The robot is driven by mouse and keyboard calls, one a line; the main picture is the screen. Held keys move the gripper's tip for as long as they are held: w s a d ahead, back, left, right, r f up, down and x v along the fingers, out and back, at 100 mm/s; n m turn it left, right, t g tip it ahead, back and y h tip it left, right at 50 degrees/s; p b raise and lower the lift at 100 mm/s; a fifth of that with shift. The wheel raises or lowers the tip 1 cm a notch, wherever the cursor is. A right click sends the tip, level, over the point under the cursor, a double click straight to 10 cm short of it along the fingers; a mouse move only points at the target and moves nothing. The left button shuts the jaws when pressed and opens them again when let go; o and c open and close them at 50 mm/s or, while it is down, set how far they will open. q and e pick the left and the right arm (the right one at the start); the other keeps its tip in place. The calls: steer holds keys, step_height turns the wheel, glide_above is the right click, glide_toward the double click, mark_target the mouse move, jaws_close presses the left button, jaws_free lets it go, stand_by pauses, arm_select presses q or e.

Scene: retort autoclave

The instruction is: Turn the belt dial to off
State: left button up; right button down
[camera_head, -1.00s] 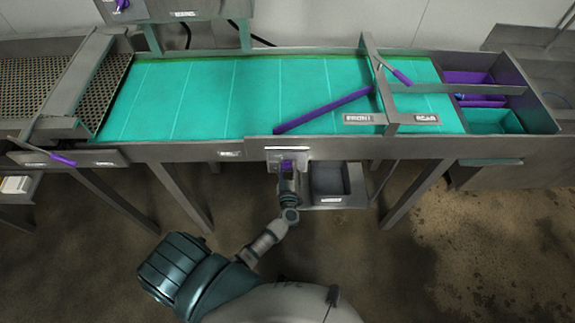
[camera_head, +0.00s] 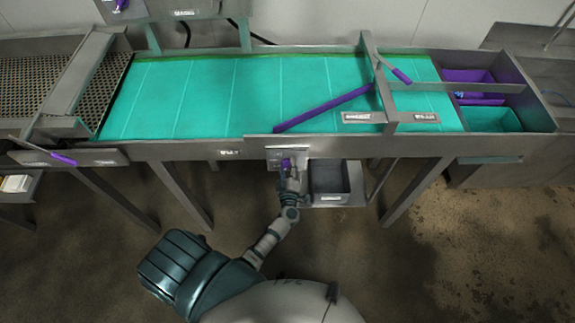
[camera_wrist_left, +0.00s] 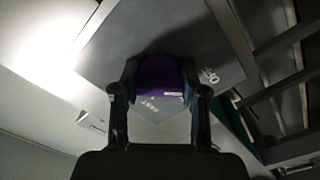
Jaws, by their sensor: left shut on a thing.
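The belt dial is a purple knob (camera_head: 286,163) on a small grey panel (camera_head: 273,154) at the front edge of the conveyor. It also shows as a dark purple shape (camera_wrist_left: 160,76) in the left wrist view, between the two fingers. My left gripper (camera_head: 290,172) is at the panel from below, and in the wrist view (camera_wrist_left: 160,92) its fingers are closed on the dial from both sides. White lettering shows on the panel around the dial, partly covered by the fingers. My right gripper is not in view.
A teal belt (camera_head: 260,95) runs above the panel, with a purple bar (camera_head: 325,108) lying diagonally across it. A grey tray (camera_head: 330,182) stands just right of my gripper. Table legs (camera_head: 180,195) stand on both sides. Purple and teal bins (camera_head: 490,119) are at the right end.

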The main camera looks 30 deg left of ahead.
arm_select(q)
steer(key=shift+s+d+f, duration=0.15)
steer(key=shift+f, duration=0.3)
steer(key=o, duration=1)
steer(key=shift+o, duration=0.8)
steer(key=shift+r, duration=0.2)
steer(key=v, duration=1.2)
